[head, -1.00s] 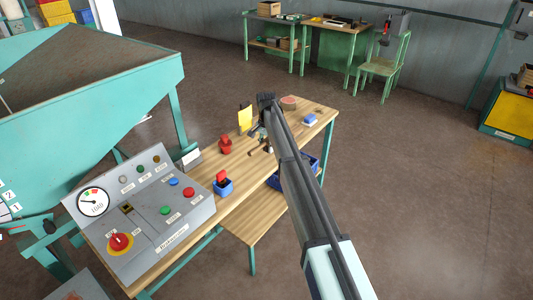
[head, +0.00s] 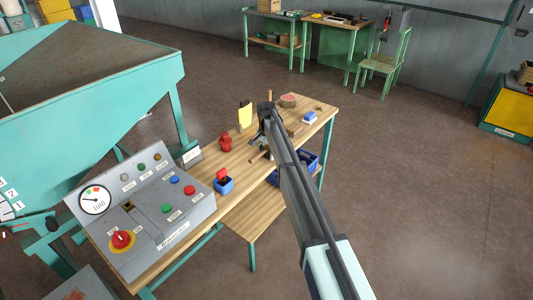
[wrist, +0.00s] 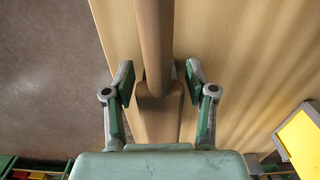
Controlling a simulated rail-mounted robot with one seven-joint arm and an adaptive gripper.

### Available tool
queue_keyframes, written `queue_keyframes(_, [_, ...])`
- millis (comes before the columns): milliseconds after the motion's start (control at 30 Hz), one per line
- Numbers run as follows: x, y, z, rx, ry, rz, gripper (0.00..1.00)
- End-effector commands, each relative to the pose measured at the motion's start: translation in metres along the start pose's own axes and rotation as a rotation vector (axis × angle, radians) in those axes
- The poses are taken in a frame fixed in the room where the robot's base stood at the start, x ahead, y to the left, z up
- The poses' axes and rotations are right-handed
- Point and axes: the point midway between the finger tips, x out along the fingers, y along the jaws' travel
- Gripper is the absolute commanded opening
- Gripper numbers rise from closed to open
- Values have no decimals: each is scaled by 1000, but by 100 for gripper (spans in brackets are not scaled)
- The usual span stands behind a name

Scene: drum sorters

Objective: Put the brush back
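The brush (wrist: 153,45) shows in the wrist view as a brown wooden handle running up the picture from a wider block. It lies between the two fingers of my gripper (wrist: 160,85), which stand apart on either side with narrow gaps. In the head view my gripper (head: 265,142) is over the far part of the wooden workbench (head: 190,222). There my arm hides most of the brush, and I cannot tell its bristles in either view.
On the bench are a control panel (head: 145,212), a blue box with a red item (head: 223,184), a red object (head: 226,142), a yellow item (head: 245,116) and a blue-and-white item (head: 309,118). Blue bins (head: 307,162) sit below. The floor to the right is clear.

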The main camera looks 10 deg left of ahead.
Motion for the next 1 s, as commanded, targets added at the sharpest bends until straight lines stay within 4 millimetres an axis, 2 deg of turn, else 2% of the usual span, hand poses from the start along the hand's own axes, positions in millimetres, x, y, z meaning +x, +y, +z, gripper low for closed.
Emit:
queue_keyframes(267, [0,0,0,0,0,0,64])
queue_keyframes(467, [-9,0,0,0,1,-1,64])
queue_keyframes(567, [-23,0,0,0,2,-2,64])
queue_keyframes(1000, [-102,0,0,0,1,-1,64])
